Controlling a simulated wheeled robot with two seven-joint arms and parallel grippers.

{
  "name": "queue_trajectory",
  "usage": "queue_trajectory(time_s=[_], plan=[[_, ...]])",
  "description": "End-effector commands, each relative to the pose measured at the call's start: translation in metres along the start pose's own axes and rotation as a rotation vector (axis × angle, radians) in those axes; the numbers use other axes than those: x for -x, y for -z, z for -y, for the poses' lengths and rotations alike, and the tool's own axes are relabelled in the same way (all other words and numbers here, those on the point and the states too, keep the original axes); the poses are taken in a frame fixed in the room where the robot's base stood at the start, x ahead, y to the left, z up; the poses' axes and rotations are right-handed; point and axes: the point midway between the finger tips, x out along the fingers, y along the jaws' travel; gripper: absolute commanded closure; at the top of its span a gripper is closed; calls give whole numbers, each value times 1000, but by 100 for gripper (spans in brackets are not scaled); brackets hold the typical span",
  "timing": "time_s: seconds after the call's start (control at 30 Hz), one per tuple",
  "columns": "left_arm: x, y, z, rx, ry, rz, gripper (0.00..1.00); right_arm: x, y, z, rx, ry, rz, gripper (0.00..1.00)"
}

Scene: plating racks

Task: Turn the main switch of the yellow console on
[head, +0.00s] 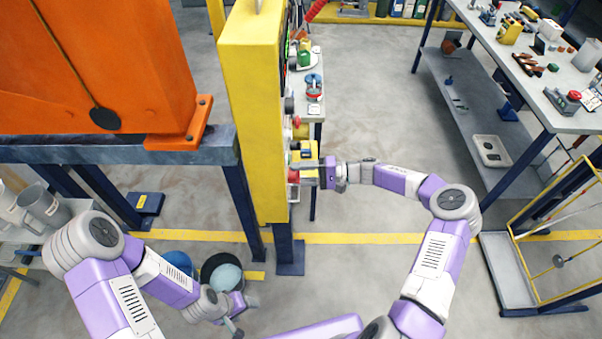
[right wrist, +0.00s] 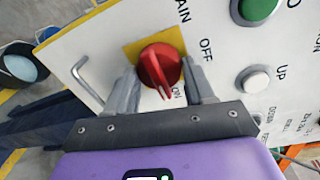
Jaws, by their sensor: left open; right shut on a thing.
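The yellow console (head: 255,120) stands upright at the middle of the head view, seen from its side. Its main switch is a red rotary knob (right wrist: 158,68) on a yellow square plate (right wrist: 134,50) in the right wrist view, with MAIN, OFF and ON lettering around it. The knob's ridge points down in that view, its lower end beside the partly hidden ON word. My right gripper (head: 312,166) is at the console's face, its fingers (right wrist: 162,82) on both sides of the knob and shut on it. My left gripper (head: 236,328) is low, open and away from the console.
A green button (right wrist: 258,8) and a white UP button (right wrist: 253,82) sit right of the switch, and a metal handle (right wrist: 90,82) left of it. An orange machine (head: 95,60) stands left of the console. Buckets (head: 222,272) stand below.

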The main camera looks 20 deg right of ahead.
Motion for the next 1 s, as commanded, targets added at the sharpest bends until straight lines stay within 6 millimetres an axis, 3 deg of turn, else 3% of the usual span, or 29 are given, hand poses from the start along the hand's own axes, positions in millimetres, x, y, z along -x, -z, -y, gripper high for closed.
queue_trajectory(time_s=[0.27, 0.3, 0.47, 0.77, 1.0], plan=[[0, 0, 0, 0, 0, 0, 35, 0, 0, 0, -5, 0, 1, 77], [0, 0, 0, 0, 0, 0, 35, 0, 0, 0, -5, 0, 1, 45], [0, 0, 0, 0, 0, 0, 35, 0, 0, 0, -4, 0, 1, 22], [0, 0, 0, 0, 0, 0, 35, 2, 0, 0, -2, 0, 0, 22], [0, 0, 0, 0, 0, 0, 35, 35, 1, 0, -1, -1, -3, 22]])
